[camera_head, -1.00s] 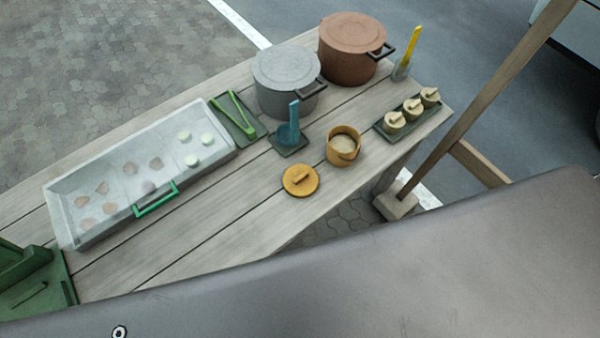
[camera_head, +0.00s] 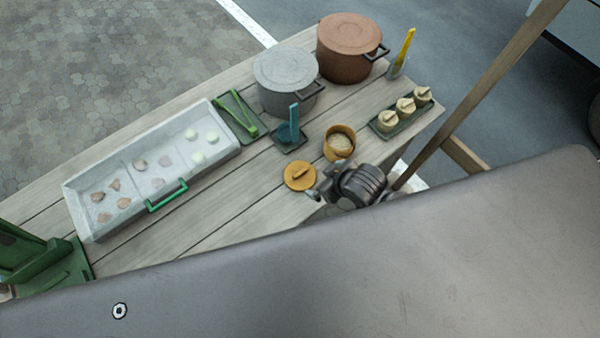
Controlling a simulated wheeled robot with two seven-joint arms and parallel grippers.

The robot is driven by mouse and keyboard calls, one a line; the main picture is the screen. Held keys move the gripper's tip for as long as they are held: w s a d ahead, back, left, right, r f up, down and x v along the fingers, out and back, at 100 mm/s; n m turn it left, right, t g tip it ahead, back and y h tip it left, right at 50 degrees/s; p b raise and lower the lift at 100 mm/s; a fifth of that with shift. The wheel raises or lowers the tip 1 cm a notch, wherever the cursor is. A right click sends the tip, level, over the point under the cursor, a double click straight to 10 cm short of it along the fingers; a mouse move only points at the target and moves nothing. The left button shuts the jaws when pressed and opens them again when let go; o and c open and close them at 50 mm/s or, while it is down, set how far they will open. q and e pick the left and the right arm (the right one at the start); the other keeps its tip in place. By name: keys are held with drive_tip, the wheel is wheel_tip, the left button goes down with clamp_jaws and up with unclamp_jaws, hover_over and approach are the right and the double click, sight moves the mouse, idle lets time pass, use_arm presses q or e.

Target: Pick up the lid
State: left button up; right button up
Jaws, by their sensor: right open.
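The round orange-yellow lid (camera_head: 299,177) with a bar handle on top lies flat on the wooden table, near its front edge. An open pot of the same colour (camera_head: 339,142), with pale grainy contents, stands just behind and to the right of it. My right gripper (camera_head: 314,188) is at the lid's right side, close to its rim; I cannot tell whether they touch. It is open and nothing shows between its fingers. The wrist behind it covers part of the table edge. My left gripper is not in view.
A clear-topped tray (camera_head: 80,210) with a green handle and several food pieces lies to the left. Grey (camera_head: 285,75) and brown (camera_head: 348,45) pots stand behind. A teal ladle rest (camera_head: 290,138) and a dish of three lidded jars (camera_head: 402,118) are near. My grey body fills the foreground.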

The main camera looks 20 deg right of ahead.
drive_tip(key=w+a+r+n+g+y, duration=0.1)
drive_tip(key=w+a+r+n+y, duration=0.25)
drive_tip(key=a+n, duration=0.3)
drive_tip(key=w+a+r+n+g+y, duration=0.1)
drive_tip(key=w+a+r+n+y, duration=0.2)
drive_tip(key=a+n, duration=0.4)
drive_tip(key=n+g+h, duration=0.3)
drive_tip(key=g+h, duration=0.2)
drive_tip(key=g, duration=0.1)
approach(300, 172)
drive_tip(key=shift+y, duration=0.25)
drive_tip(key=x, duration=0.5)
drive_tip(key=shift+d, duration=0.15)
drive_tip(key=shift+s+f+p, duration=0.15)
drive_tip(key=shift+f+p, duration=0.2)
drive_tip(key=shift+p, duration=0.1)
drive_tip(key=shift+p+x, duration=0.35)
drive_tip(key=shift+x, duration=1.9)
drive_tip(key=c, duration=0.7)
